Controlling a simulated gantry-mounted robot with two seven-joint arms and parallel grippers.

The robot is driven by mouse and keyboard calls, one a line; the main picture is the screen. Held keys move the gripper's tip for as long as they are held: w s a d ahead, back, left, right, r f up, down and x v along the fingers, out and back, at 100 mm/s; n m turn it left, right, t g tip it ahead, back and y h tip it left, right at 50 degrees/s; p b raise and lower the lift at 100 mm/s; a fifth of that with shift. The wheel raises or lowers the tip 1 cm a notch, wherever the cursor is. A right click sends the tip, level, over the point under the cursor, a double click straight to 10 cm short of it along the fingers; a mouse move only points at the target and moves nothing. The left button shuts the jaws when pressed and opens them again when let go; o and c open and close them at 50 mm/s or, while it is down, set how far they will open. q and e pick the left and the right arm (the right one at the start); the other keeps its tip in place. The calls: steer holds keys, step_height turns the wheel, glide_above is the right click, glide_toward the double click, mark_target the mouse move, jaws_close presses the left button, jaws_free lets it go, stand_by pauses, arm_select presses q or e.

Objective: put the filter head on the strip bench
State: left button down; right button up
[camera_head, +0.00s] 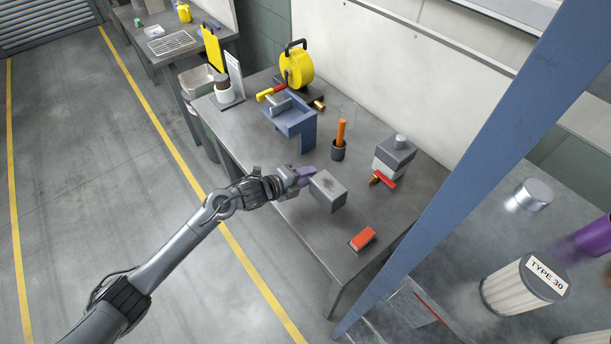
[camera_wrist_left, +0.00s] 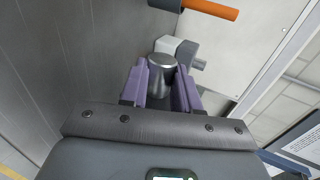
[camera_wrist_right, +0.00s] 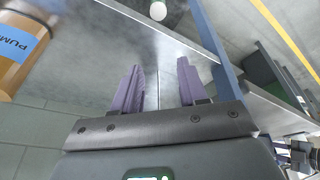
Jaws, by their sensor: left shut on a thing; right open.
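My left gripper (camera_head: 304,178) is shut on a grey, block-shaped part that I take for the filter head (camera_head: 328,192). In the left wrist view, a round metal end of the filter head (camera_wrist_left: 161,78) stands between the purple fingers (camera_wrist_left: 160,88). In the head view the block is over the front part of the grey bench (camera_head: 290,228); I cannot tell whether it touches the top. My right gripper (camera_wrist_right: 161,88) is open with nothing between its fingers.
A grey-and-white unit with a red lever (camera_head: 394,158), an orange-handled tool in a dark cup (camera_head: 339,140), a blue vise (camera_head: 291,118) and a red block (camera_head: 362,238) stand on the bench. A blue post (camera_head: 470,160) crosses at right. A TYPE 30 filter (camera_head: 522,284) stands beyond it.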

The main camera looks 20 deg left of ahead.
arm_select(q)
steer(key=shift+f+b, duration=1.95)
steer(key=shift+f, duration=0.55)
steer(key=shift+f, duration=0.1)
steer(key=shift+f+b, duration=0.55)
steer(key=shift+f, duration=0.05)
steer(key=shift+f, duration=0.25)
steer(key=c, duration=0.8)
jaws_free()
steer(key=shift+o, duration=0.3)
steer(key=shift+f, duration=0.15)
steer(key=shift+a, duration=0.1)
